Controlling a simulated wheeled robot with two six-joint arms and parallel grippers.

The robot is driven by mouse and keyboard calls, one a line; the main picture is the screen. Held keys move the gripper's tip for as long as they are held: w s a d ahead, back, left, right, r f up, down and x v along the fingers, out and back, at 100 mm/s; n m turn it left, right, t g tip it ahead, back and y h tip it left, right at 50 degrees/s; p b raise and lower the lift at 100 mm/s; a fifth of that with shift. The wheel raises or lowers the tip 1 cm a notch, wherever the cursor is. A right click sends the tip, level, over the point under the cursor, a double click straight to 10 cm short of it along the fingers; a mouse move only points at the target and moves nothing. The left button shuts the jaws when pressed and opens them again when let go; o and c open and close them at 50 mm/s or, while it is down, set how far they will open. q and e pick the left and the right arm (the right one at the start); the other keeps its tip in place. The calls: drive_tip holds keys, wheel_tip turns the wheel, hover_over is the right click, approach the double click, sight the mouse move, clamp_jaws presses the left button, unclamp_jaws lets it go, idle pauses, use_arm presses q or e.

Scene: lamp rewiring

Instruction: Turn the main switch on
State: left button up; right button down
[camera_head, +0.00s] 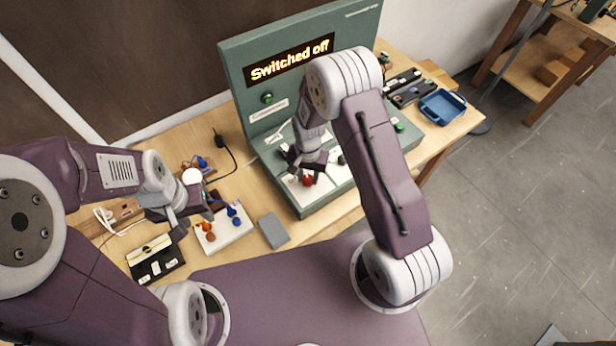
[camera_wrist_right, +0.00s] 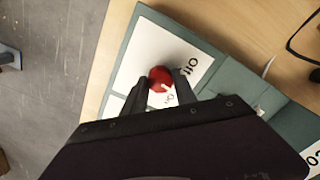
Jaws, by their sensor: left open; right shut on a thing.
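The main switch is a red knob (camera_head: 308,181) on a white plate at the front of the green panel's base (camera_head: 330,203). In the right wrist view the red knob (camera_wrist_right: 159,78) sits between my fingertips, with a white mark on it and partly hidden lettering beside it. My right gripper (camera_head: 303,177) is shut on the knob; it also shows in the right wrist view (camera_wrist_right: 160,92). The panel's display (camera_head: 290,61) reads "Switched off". My left gripper (camera_head: 190,212) is open, at the left of the table, near a white round bulb (camera_head: 192,176).
A white board with orange and blue parts (camera_head: 224,232) lies by my left gripper. A grey block (camera_head: 273,231) and a black-and-white box (camera_head: 154,262) are near the front edge. A blue tray (camera_head: 443,106) stands right of the panel. A black cable (camera_head: 233,158) lies left of it.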

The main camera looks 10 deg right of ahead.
sight(308, 179)
drive_tip(key=m, duration=0.3)
drive_tip(key=shift+w+m+b, duration=0.1)
drive_tip(key=shift+m+b, duration=0.2)
drive_tip(key=shift+m, duration=1.8)
drive_tip(key=c, duration=1)
unclamp_jaws()
wheel_tip(308, 179, up, 9)
drive_tip(key=b, duration=0.2)
